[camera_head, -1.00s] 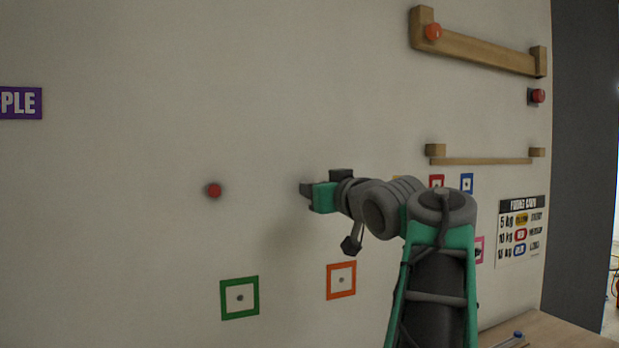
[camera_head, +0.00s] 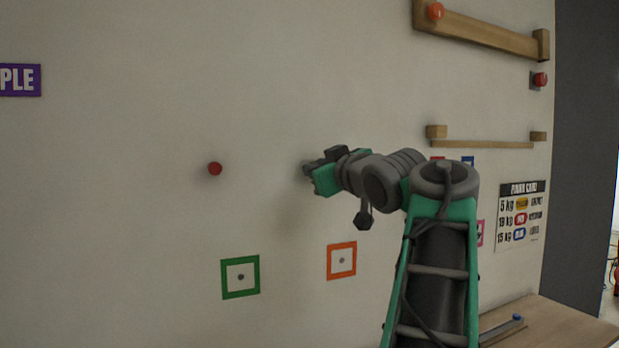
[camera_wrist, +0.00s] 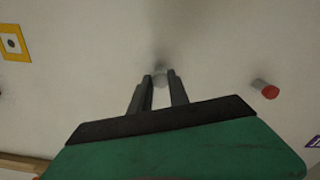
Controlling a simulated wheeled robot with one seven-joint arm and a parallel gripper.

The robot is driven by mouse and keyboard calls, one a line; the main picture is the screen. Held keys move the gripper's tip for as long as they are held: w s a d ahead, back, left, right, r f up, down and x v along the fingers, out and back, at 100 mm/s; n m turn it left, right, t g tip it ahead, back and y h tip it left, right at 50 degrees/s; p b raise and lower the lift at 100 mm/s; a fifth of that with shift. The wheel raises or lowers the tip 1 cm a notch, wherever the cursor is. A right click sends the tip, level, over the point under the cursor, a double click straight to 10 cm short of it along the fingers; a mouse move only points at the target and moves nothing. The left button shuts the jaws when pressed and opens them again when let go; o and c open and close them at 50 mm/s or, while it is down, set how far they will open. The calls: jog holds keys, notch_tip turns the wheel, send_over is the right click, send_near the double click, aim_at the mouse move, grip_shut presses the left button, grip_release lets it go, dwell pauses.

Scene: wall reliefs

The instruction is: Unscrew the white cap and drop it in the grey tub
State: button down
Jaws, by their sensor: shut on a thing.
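The white cap (camera_wrist: 161,77) is a small, pale, round piece on the pale wall, seen between my fingertips in the wrist view. My gripper (camera_wrist: 160,84) is shut on it, one dark finger on each side. In the head view my gripper (camera_head: 308,169) reaches left to the wall from the green and grey arm, and the cap is hidden or too small to make out there. I cannot tell how far the cap is unscrewed. The grey tub is in neither view.
A red knob (camera_head: 215,168) sticks out of the wall left of my gripper. Green (camera_head: 240,277) and orange (camera_head: 341,260) square frames are below. Wooden rails (camera_head: 480,32) and a red button (camera_head: 540,80) are at upper right. A wooden surface (camera_head: 555,325) is at lower right.

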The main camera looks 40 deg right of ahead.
jog(key=n+b, duration=0.2)
jog(key=n, duration=0.3)
jog(key=shift+s+r+n, duration=0.1)
jog(key=shift+r+n, duration=0.05)
jog(key=shift+n, duration=0.25)
jog(key=n+b, duration=0.3)
jog(key=n, duration=0.7)
jog(key=c, duration=1.5)
grip_release()
